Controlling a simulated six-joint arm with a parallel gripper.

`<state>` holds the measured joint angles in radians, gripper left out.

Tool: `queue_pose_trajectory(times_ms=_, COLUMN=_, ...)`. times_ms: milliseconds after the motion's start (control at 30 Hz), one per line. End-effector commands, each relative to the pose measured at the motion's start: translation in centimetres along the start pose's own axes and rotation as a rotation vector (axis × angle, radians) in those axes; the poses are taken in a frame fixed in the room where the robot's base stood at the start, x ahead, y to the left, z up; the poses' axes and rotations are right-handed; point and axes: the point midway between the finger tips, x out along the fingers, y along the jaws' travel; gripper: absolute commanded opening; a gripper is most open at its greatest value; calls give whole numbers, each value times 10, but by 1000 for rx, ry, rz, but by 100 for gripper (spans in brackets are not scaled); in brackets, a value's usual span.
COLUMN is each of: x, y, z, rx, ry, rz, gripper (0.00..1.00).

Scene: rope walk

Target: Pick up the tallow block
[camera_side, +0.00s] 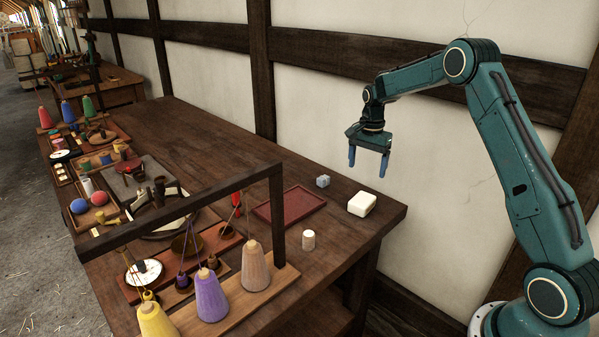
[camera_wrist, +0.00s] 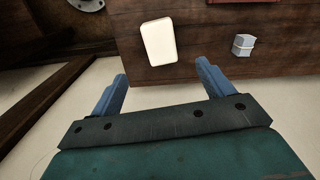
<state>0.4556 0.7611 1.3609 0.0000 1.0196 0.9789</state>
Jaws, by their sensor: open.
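The tallow block, a cream-white rounded block (camera_side: 362,204), lies on the bench top near its right end. It also shows in the wrist view (camera_wrist: 158,41), near the bench edge and just beyond my fingertips. My gripper (camera_side: 368,168) is open and empty, with its blue fingers pointing down. It hangs above the level of the block and apart from it, toward the wall side. In the wrist view my two fingers (camera_wrist: 162,70) are spread wide, with nothing between them.
A small grey block (camera_side: 323,181), also in the wrist view (camera_wrist: 243,45), lies nearby. A red tray (camera_side: 290,205) lies left of the tallow block. A wooden frame (camera_side: 180,203) with cones stands at the front.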

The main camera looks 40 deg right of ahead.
Motion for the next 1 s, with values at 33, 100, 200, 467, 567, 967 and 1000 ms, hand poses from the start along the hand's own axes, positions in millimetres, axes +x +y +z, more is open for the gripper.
queue_pose_trajectory(times_ms=33, x=5, y=0, z=0, rx=0, ry=-2, rz=2, gripper=80)
queue_pose_trajectory(times_ms=100, x=14, y=0, z=0, rx=-1, ry=-2, rz=3, gripper=80)
queue_pose_trajectory(times_ms=200, x=28, y=1, z=0, rx=-1, ry=-2, rz=3, gripper=80)
queue_pose_trajectory(times_ms=467, x=65, y=1, z=1, rx=-1, ry=-2, rz=3, gripper=80)
queue_pose_trajectory(times_ms=567, x=74, y=0, z=0, rx=-1, ry=-1, rz=1, gripper=80)
queue_pose_trajectory(times_ms=967, x=83, y=0, z=0, rx=-1, ry=0, rz=0, gripper=80)
queue_pose_trajectory(times_ms=1000, x=85, y=0, z=0, rx=-1, ry=0, rz=1, gripper=80)
